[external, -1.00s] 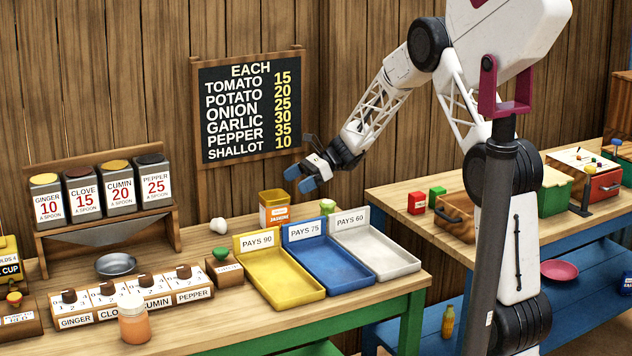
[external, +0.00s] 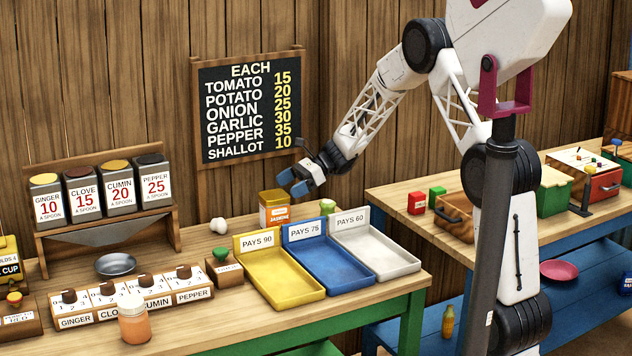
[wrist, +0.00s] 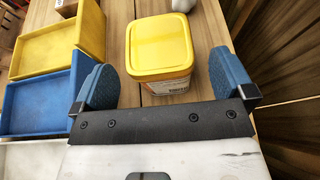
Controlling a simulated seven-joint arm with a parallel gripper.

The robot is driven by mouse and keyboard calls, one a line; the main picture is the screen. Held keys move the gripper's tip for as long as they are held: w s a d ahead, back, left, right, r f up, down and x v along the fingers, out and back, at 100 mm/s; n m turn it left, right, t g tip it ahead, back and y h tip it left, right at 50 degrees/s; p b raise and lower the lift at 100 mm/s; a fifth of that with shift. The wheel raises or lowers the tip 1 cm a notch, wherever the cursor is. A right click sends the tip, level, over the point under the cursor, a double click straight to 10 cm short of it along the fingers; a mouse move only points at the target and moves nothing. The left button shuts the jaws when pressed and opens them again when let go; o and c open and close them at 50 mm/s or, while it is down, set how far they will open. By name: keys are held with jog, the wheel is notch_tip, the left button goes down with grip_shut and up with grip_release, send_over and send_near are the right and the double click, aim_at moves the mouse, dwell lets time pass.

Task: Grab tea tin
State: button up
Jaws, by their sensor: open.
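The tea tin (external: 274,209) is an orange-yellow box with a yellow lid and a label reading "JASMINE". It stands upright on the wooden counter behind the yellow tray. My gripper (external: 293,183) is open, above and just right of the tin in the external view. In the wrist view the tin (wrist: 158,48) appears between and slightly beyond the two blue fingertips of my gripper (wrist: 162,80), with a gap on each side. I see no contact with the tin.
Yellow (external: 275,284), blue (external: 330,267) and white (external: 388,254) trays stand in front of the tin. A white bulb (external: 219,225) lies left of it, and a green item (external: 327,206) right of it. The plank wall rises behind.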

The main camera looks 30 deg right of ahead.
aim_at(275, 194)
jog(key=shift+x, duration=2.55)
jog(key=shift+s+f, duration=0.1)
jog(key=c, duration=1.1)
notch_tip(275, 194, up, 10)
